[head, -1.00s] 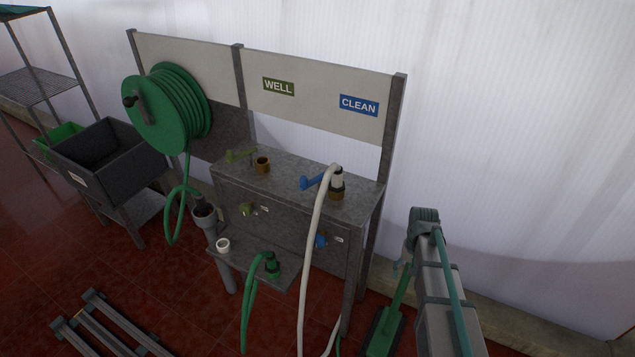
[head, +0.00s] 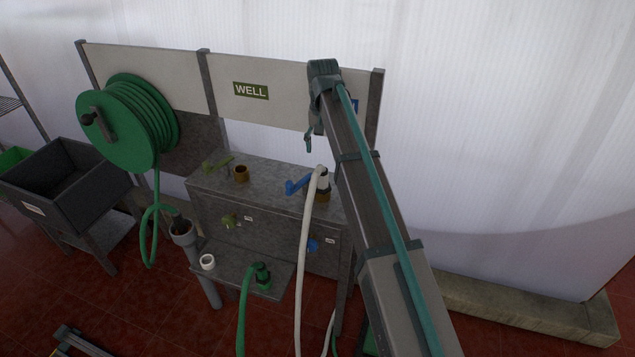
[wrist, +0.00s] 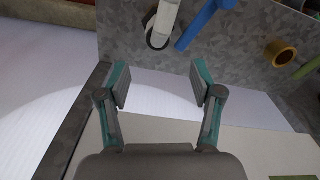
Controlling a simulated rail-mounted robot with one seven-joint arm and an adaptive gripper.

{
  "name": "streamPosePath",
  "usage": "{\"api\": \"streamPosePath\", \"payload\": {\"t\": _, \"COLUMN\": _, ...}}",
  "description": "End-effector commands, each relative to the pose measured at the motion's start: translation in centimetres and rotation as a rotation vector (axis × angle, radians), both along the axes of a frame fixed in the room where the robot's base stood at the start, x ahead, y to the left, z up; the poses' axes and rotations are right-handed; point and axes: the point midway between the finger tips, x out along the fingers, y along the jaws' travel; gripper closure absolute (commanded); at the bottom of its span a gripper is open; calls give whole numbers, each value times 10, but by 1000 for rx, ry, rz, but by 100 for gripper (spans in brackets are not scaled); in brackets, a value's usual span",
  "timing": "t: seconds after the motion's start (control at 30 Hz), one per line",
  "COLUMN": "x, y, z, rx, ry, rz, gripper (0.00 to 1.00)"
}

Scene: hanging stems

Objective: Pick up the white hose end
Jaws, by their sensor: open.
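The white hose end (head: 324,178) stands upright above a brass fitting (head: 322,197) on the right part of the grey bench top. Its white hose (head: 303,250) bends over the top and hangs down in front. In the wrist view the hose end (wrist: 164,20) is at the top centre, with a dark ring at its lower end. My gripper (wrist: 160,84) is open and empty, and the hose end is beyond its fingertips, not between them. In the head view my gripper (head: 309,140) hangs from the arm, above and slightly left of the hose end in the picture.
A blue valve handle (head: 296,186) sits close left of the hose end. An empty brass fitting (head: 241,173) and a green handle (head: 217,166) are farther left. A backboard with a WELL sign (head: 251,91) rises behind. A green hose end (head: 261,273) stands on the lower shelf.

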Motion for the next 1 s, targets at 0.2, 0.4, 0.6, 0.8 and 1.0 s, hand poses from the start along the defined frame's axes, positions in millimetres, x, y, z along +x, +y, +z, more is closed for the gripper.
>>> {"api": "streamPosePath", "payload": {"t": 0.2, "x": -2, "y": -1, "z": -31, "rx": 0, "ry": 2, "rz": 0, "gripper": 35}}
{"api": "streamPosePath", "payload": {"t": 0.4, "x": -1, "y": -1, "z": -48, "rx": 0, "ry": 0, "rz": 0, "gripper": 35}}
{"api": "streamPosePath", "payload": {"t": 0.6, "x": -4, "y": -1, "z": -60, "rx": 0, "ry": 2, "rz": 0, "gripper": 35}}
{"api": "streamPosePath", "payload": {"t": 0.8, "x": -5, "y": -2, "z": -85, "rx": 0, "ry": 1, "rz": 0, "gripper": 35}}
{"api": "streamPosePath", "payload": {"t": 1.0, "x": -4, "y": -1, "z": -100, "rx": 0, "ry": -1, "rz": 0, "gripper": 35}}
